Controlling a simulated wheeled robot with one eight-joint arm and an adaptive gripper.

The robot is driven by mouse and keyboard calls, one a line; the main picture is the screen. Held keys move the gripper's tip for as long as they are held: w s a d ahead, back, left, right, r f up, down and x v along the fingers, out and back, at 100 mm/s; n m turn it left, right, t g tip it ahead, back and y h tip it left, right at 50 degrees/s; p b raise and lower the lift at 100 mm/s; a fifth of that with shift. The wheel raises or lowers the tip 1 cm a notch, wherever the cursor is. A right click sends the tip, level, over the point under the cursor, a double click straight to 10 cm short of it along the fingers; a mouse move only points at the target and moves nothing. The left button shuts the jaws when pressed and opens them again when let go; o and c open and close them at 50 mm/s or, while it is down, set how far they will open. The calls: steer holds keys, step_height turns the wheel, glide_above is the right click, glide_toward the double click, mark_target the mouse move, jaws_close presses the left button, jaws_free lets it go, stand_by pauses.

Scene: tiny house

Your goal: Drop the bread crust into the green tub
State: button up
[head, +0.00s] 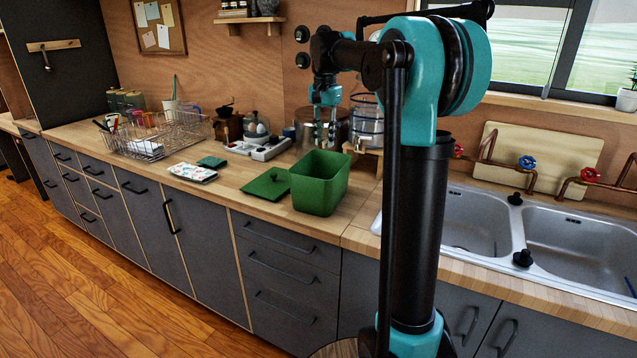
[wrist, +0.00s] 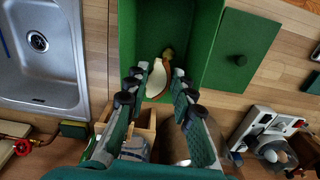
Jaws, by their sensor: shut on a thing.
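The green tub (head: 318,190) stands open on the counter, left of the sink. Its green lid (head: 262,186), with a knob, lies flat beside it on the left. My gripper (head: 324,138) hangs above the back part of the tub, pointing down. In the wrist view, my gripper (wrist: 158,76) is shut on the bread crust (wrist: 155,84), a pale piece with a brown edge, over the tub opening (wrist: 207,45). A small brownish bit (wrist: 168,54) shows just past the crust; I cannot tell whether it belongs to it. The crust is not clear in the head view.
A steel pot (head: 336,128) and a glass jar on a wooden stand (head: 367,140) are close behind the tub. The double sink (head: 480,215) is to the right. A patterned cloth (head: 193,172) and a dish rack (head: 150,140) are to the left.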

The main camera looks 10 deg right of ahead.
steer(key=shift+f, duration=2.5)
steer(key=o, duration=0.8)
step_height(320, 180, up, 12)
steer(key=shift+s, duration=0.1)
